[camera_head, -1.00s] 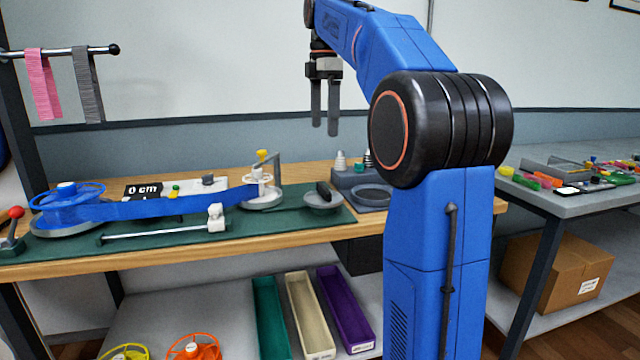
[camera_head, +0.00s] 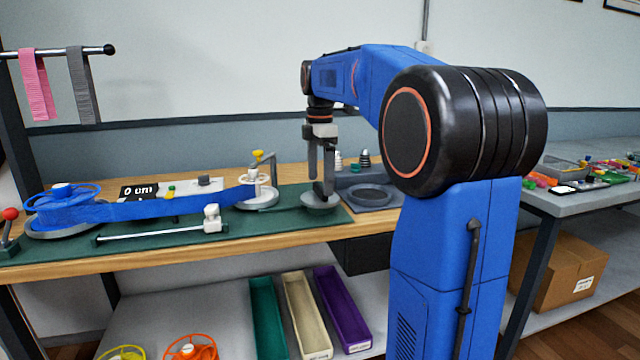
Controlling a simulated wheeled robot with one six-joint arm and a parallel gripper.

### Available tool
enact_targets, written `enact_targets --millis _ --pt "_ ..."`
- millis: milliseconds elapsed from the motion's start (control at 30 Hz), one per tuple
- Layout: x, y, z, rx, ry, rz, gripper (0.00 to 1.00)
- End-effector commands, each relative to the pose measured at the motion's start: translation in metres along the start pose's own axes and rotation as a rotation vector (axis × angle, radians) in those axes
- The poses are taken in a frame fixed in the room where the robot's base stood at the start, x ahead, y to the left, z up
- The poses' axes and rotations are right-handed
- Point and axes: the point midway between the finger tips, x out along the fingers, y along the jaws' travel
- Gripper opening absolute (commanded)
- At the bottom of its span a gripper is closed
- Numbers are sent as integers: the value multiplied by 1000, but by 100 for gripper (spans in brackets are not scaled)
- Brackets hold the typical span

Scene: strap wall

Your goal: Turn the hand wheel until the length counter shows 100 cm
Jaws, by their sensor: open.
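The length counter (camera_head: 139,191) is a black display on the bench and reads 0 cm. The hand wheel (camera_head: 322,203) is a grey disc at the right end of the green mat, with a dark knob partly hidden by my fingers. My gripper (camera_head: 321,180) points down, open, its fingertips at the knob; I cannot tell whether they touch it. A blue strap (camera_head: 150,207) runs from the blue spool (camera_head: 62,205) at the left to the white take-up post (camera_head: 261,190) in the middle.
A measuring rail (camera_head: 160,230) with a white slider lies along the front of the mat. A grey stand (camera_head: 375,194) with a round recess is just right of the wheel. Green, cream and purple bins (camera_head: 300,315) sit on the shelf below.

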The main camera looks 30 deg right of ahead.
Motion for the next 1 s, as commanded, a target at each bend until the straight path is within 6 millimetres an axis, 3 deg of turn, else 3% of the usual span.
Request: enact_targets --millis 200,533,700,733,1000 --pt "18 0 0 0 0 -1 91" --pt "20 0 0 0 0 0 91" --pt "20 0 0 0 0 -1 52" --pt "20 0 0 0 0 -1 49" --pt "20 0 0 19 0 -1 49"
